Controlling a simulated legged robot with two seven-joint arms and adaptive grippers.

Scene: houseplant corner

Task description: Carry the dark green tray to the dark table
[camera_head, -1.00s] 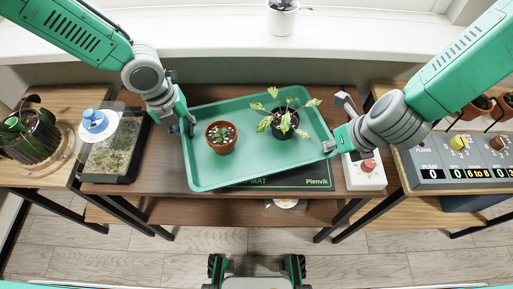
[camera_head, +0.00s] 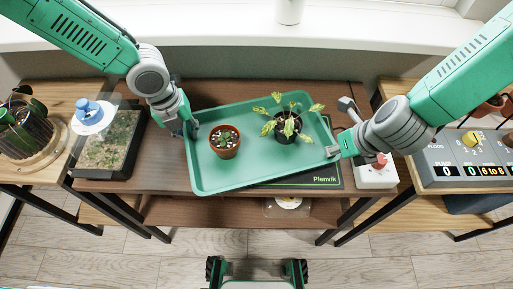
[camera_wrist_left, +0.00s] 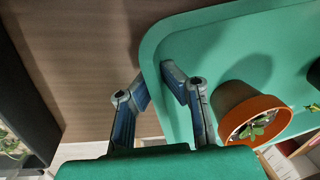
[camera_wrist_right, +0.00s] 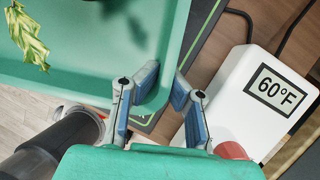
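The green tray (camera_head: 215,181) is over the dark brown table (camera_head: 155,178) in the middle, tilted in the picture. It holds a small terracotta pot (camera_head: 224,150) and a dark pot (camera_head: 287,136) with a yellow-green leafy plant. My left gripper (camera_head: 192,128) is at the tray's left side; in the left wrist view its fingers (camera_wrist_left: 155,85) straddle the rim, shut on it. My right gripper (camera_head: 331,152) is at the right side; in the right wrist view its fingers (camera_wrist_right: 167,82) straddle a rim corner, shut on it. Any gap under the tray is hard to judge.
A dark mat (camera_head: 322,181) lies partly under the tray. A white 60°F device (camera_wrist_right: 245,110) stands close to my right gripper. A soil box (camera_head: 107,145) is on the table's left. Light wood tables flank it, the right one bearing a grey control panel (camera_head: 455,165).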

